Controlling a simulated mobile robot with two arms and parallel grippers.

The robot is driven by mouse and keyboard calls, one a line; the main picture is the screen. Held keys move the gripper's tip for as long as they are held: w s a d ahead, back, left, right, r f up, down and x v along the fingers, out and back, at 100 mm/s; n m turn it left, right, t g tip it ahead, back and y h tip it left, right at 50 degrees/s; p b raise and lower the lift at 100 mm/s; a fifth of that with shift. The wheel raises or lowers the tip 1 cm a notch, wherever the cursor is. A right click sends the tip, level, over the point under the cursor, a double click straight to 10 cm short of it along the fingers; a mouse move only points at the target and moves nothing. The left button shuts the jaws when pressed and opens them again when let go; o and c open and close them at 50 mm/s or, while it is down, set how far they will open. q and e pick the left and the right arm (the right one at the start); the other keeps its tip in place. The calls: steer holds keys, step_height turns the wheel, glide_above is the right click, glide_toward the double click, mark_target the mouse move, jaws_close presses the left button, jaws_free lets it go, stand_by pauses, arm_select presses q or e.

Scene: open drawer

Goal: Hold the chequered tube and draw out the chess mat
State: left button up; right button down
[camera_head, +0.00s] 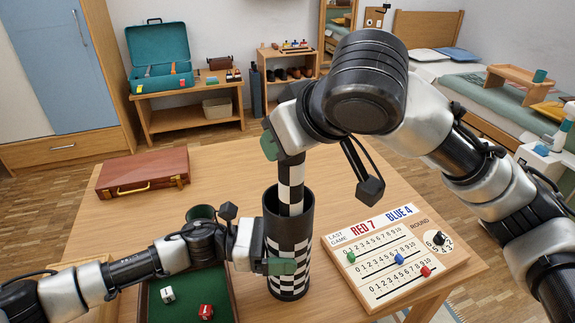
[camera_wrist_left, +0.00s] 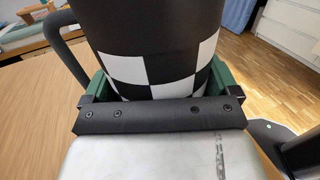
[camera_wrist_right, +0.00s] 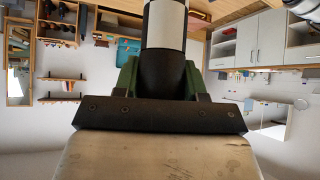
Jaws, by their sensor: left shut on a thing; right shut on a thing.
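The chequered tube (camera_head: 289,262) stands upright on the table, black at the top with a black-and-white chequered band below. My left gripper (camera_head: 279,266) is shut around its lower part; the left wrist view shows the tube (camera_wrist_left: 155,70) between the green finger pads. The rolled chess mat (camera_head: 290,186) stands up out of the tube's open top, its lower part hidden inside. My right gripper (camera_head: 283,144) is shut on the mat's upper end, above the tube. The right wrist view shows the mat (camera_wrist_right: 164,70) between the green fingers.
A green-lined dice tray (camera_head: 235,300) with a white die (camera_head: 167,294) and a red die (camera_head: 206,311) lies left of the tube. A wooden scoreboard (camera_head: 390,262) lies to the right. A closed brown case (camera_head: 144,172) lies at the back left.

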arm_select(q)
steer(key=shift+f, duration=0.1)
arm_select(e)
step_height(320, 180, up, 21)
stand_by(2.1)
stand_by(0.3)
arm_select(q)
steer(key=o, duration=0.7)
